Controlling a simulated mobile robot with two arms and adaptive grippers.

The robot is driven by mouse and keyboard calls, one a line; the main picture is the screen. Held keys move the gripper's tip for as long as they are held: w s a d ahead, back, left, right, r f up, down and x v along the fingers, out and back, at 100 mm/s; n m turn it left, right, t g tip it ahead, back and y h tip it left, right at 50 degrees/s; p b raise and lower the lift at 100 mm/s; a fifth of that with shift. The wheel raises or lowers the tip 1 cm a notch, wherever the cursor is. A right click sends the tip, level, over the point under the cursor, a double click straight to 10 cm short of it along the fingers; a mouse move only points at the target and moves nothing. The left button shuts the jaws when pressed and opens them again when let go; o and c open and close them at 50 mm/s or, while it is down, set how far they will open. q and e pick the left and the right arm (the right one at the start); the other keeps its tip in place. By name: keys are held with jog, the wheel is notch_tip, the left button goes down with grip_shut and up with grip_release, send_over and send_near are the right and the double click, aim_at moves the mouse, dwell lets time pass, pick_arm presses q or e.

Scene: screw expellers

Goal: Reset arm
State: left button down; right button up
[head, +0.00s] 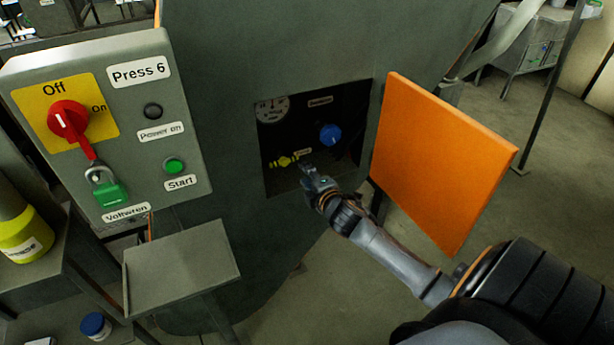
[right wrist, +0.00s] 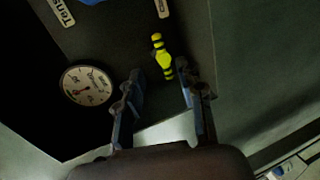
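My right arm reaches in from the lower right in the head view. Its gripper (head: 308,172) is at the front of a dark recess (head: 282,185) in the grey machine. In the right wrist view the two fingers (right wrist: 160,82) stand apart with nothing between them. A yellow handle (right wrist: 162,56) shows just beyond the fingertips; in the head view this handle (head: 284,161) lies left of the gripper. I cannot tell whether they touch. A blue knob (head: 330,134) and a round gauge (head: 272,109) are above. My left gripper is not in view.
An open orange door (head: 440,160) stands right of the recess, close to my right forearm. At left are a control box (head: 110,130) with a red switch (head: 69,122) and green padlock (head: 109,190), and a small grey shelf (head: 180,265). Open floor lies at right.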

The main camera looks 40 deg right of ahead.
dwell(0.3)
jog(key=s+a+f+m+g+y, duration=0.1)
jog(key=s+a+f+m+g, duration=0.1)
jog(key=s+f, duration=0.65)
jog(key=s+a+f+m+g, duration=0.2)
jog(key=s+f+g, duration=0.1)
jog(key=f, duration=1)
jog(key=s+a+f+m+g+y, duration=0.1)
jog(key=s+f+m+g, duration=0.1)
jog(key=s+f, duration=0.65)
jog(key=s+a+f+m+g, duration=0.2)
jog(key=s+a+f, duration=0.2)
jog(key=s, duration=0.5)
jog(key=s+a+f+m+g+y, duration=0.1)
jog(key=s+a+f+m+g, duration=0.1)
jog(key=s+a+f, duration=0.3)
jog(key=s+a+f+m+g, duration=0.2)
jog(key=s+a+f, duration=0.2)
jog(key=s+f, duration=0.6)
jog(key=s, duration=0.5)
jog(key=shift+s+a+f+m+g+y+b, duration=0.15)
jog(key=shift+s+a+m+g+y+b, duration=0.15)
jog(key=shift+a, duration=0.1)
jog(key=shift+d, duration=0.1)
